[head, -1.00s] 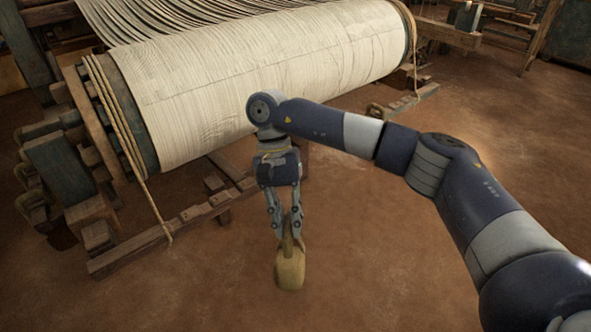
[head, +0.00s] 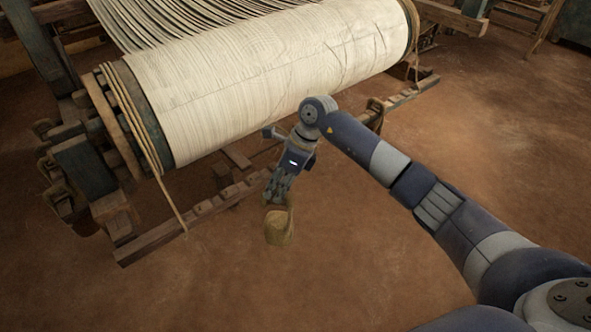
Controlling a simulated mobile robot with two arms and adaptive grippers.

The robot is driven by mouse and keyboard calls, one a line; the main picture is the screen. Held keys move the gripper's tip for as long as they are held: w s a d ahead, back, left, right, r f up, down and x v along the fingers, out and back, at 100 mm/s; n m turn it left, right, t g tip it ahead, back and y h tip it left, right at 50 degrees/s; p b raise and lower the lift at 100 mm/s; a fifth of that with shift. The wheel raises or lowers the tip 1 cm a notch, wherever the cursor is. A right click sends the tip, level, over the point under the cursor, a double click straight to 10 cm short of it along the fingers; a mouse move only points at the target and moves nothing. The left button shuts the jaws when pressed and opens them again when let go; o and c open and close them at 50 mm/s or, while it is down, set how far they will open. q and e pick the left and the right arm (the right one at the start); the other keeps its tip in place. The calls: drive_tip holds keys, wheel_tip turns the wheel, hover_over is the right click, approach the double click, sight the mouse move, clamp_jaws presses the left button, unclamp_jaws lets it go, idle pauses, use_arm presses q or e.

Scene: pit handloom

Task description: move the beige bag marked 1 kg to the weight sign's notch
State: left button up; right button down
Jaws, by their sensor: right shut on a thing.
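The beige bag (head: 279,229) hangs below my right gripper (head: 278,196), which is shut on the bag's upper part or its loop. No 1 kg mark can be read on it from here. The bag is in front of the notched wooden rail (head: 208,203) at the loom's foot, to the right of the slack rope end. It appears clear of the rail; its height over the floor is hard to tell. I cannot make out a weight sign. My left gripper is not in view.
The large warp roller (head: 265,80) with cream threads spans the upper middle. Ropes (head: 135,115) wrap its left end, and one runs down to the rail. Wooden loom parts (head: 87,170) crowd the left. The earth floor (head: 190,290) in front is bare.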

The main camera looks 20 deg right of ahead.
use_arm(q)
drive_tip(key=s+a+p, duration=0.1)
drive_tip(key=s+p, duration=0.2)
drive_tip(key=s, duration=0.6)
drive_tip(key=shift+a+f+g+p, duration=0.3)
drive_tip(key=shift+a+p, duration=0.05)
drive_tip(key=shift+p, duration=0.05)
use_arm(e)
drive_tip(key=w+d+m+t+h, duration=0.1)
drive_tip(key=w+d+m+t, duration=0.1)
drive_tip(key=d+m, duration=0.3)
drive_tip(key=shift+d+f+m+t+h, duration=0.3)
drive_tip(key=shift+m+t, duration=0.4)
drive_tip(key=shift+m, duration=1)
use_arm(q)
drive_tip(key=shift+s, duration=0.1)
